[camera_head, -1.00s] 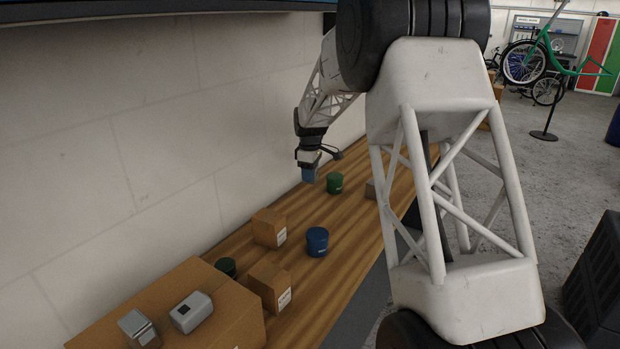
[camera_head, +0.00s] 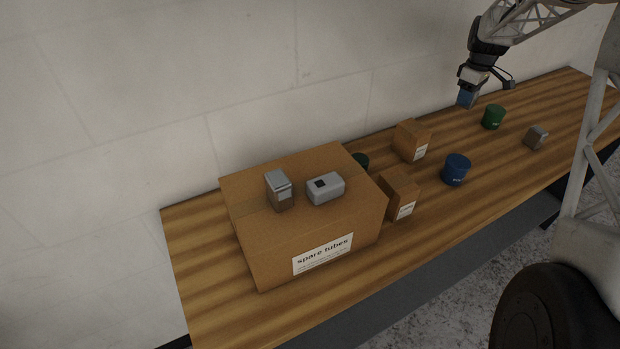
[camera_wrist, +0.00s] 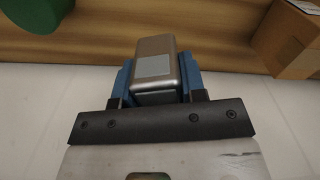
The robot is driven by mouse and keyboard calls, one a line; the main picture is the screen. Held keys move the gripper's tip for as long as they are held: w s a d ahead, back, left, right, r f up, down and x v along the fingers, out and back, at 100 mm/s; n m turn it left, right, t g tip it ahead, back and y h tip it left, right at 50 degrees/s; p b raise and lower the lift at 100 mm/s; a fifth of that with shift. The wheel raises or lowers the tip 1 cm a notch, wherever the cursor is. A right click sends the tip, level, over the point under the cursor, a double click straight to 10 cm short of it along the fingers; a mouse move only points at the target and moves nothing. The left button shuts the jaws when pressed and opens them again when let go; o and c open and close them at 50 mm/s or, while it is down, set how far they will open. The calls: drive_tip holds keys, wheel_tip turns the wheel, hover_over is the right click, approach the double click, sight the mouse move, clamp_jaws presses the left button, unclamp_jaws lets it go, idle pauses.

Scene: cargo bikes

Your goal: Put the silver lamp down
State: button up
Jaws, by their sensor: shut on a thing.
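My gripper (camera_head: 466,98) is over the back of the wooden bench, left of a green tin (camera_head: 493,117). In the wrist view my gripper (camera_wrist: 158,80) has its blue fingers shut on the silver lamp (camera_wrist: 155,62), a boxy grey metal piece with a paler square patch. The lamp is hidden behind the fingers in the head view. The wooden bench (camera_head: 210,285) runs along the wall. I cannot tell the exact gap between the lamp and the bench.
A large "spare tubes" carton (camera_head: 262,245) carries two silver-grey devices (camera_head: 280,192) (camera_head: 326,188). Small cartons (camera_head: 412,139) (camera_head: 400,195), a blue tin (camera_head: 456,169), a partly hidden dark green tin (camera_head: 361,161) and a grey block (camera_head: 536,137) stand on the bench. The left front is clear.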

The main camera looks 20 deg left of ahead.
drive_tip(key=s+a+r+n, duration=0.2)
drive_tip(key=s+a+r, duration=0.1)
drive_tip(key=s+a, duration=0.55)
drive_tip(key=s+a+r+n, duration=0.1)
drive_tip(key=s+a+r, duration=0.2)
drive_tip(key=s+a, duration=0.5)
drive_tip(key=s+a+r+n, duration=0.2)
drive_tip(key=s+a+r, duration=0.2)
drive_tip(key=s+a, duration=0.45)
drive_tip(key=s+a+n, duration=0.2)
drive_tip(key=s+n, duration=0.3)
drive_tip(key=s, duration=2.8)
drive_tip(key=shift+a+f, duration=0.15)
drive_tip(key=shift+a, duration=0.1)
drive_tip(key=shift+w+a, duration=0.1)
hover_over(296, 171)
drive_tip(key=shift+f, duration=0.8)
